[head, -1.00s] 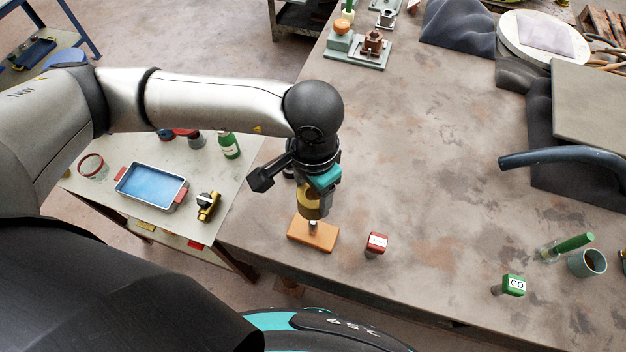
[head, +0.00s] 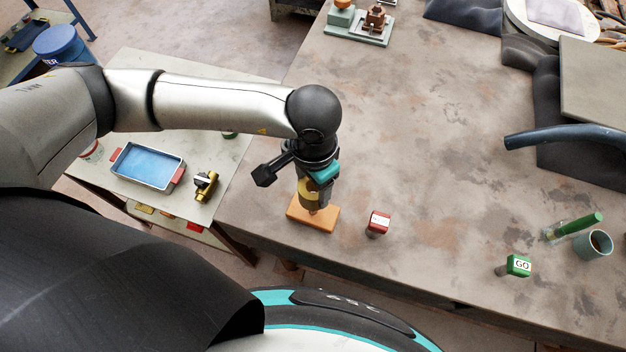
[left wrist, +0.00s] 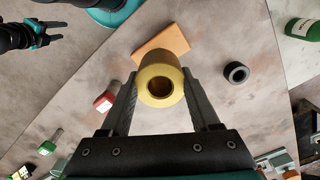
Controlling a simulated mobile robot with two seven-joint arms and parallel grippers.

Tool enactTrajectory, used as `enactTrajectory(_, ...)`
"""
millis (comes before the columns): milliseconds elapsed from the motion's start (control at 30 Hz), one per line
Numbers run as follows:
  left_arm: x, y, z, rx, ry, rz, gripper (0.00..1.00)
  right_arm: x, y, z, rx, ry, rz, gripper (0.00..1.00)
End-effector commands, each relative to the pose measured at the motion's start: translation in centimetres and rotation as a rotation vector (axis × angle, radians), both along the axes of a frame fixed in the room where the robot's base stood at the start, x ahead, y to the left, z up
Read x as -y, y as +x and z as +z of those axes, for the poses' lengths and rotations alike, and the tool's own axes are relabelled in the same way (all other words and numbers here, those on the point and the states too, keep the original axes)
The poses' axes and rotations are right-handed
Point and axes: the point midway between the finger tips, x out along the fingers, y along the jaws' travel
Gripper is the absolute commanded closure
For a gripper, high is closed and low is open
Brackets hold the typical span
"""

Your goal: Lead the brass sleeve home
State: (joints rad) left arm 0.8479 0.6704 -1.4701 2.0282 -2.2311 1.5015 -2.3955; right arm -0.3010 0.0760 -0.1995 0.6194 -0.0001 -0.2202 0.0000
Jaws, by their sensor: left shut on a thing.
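The brass sleeve (head: 305,187) is gripped by my left gripper (head: 308,191), just above an orange block (head: 325,219) near the bench's front edge. In the left wrist view the sleeve (left wrist: 160,80) sits between the two fingers of my left gripper (left wrist: 160,88), its round bore facing the camera. The orange block (left wrist: 163,43) shows behind it there. The block's peg is mostly hidden by the sleeve and fingers; I cannot tell how far the sleeve is over it. My right gripper (left wrist: 56,31) shows in the left wrist view, empty with fingers apart, away from the block.
A black ring (left wrist: 237,72) lies near the sleeve. The bench's middle is clear.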

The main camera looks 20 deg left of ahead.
Motion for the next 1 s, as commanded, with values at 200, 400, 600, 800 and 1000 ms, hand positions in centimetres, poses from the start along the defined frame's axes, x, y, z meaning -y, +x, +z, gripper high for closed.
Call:
enactTrajectory(200,0.05,0.06,0.03,0.002,-0.001,0.0,1.0,-0.01,0.09,0.02,0.001,0.0,0.001,0.5)
enactTrajectory(400,0.05,0.06,0.05,0.002,-0.001,0.0,1.0,0.0,0.11,0.02,0.002,0.0,0.001,0.5)
enactTrajectory(600,0.05,0.07,0.03,0.002,-0.002,0.0,1.0,0.13,0.14,-0.07,0.002,-0.002,0.002,0.5)
enactTrajectory(800,0.05,0.07,-0.01,0.002,-0.002,0.0,1.0,0.25,0.15,-0.45,0.003,-0.003,0.003,0.5)
enactTrajectory(1000,0.03,0.02,-0.01,0.002,-0.001,0.001,1.0,0.26,0.17,-0.74,0.003,-0.004,0.003,0.5)
